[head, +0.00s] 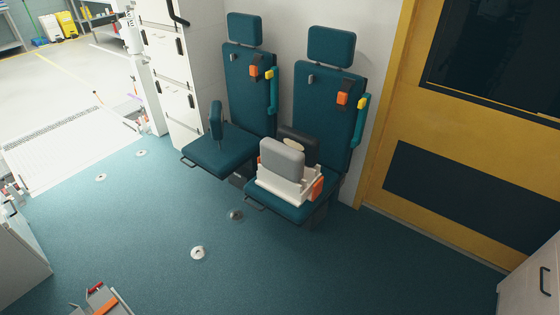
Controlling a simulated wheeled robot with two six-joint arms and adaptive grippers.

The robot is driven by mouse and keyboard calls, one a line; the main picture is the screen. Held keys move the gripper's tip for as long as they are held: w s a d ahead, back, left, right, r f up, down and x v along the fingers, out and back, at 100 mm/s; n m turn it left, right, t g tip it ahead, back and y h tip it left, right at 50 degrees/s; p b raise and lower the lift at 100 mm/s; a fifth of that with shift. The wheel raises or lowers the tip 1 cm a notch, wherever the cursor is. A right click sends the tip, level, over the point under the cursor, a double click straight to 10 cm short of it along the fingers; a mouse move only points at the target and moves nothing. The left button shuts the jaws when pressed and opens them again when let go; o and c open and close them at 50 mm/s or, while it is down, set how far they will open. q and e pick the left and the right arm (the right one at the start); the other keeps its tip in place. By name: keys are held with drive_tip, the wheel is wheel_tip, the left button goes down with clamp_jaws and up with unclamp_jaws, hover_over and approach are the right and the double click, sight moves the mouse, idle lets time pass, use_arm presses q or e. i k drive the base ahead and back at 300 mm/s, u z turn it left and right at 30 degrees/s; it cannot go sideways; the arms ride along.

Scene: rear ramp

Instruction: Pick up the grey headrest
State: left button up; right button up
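The grey headrest (282,158) is a rounded grey block in a white open crate (278,184) on the right teal seat. It stands upright and rises above the crate's rim; its lower part is hidden by the crate wall. Just behind it is a dark headrest-like block (305,146) with a pale oval patch. An orange item (317,188) is at the crate's right end. Neither of my grippers shows in the head view.
White drawers (170,85) stand left of the seats, and a yellow door (470,205) is at the right. An object with red and orange parts (102,301) lies at bottom left. The teal floor (290,265) before the seats is mostly clear.

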sight(282, 159)
drive_tip(key=i, duration=1.45)
drive_tip(key=u, duration=1.2)
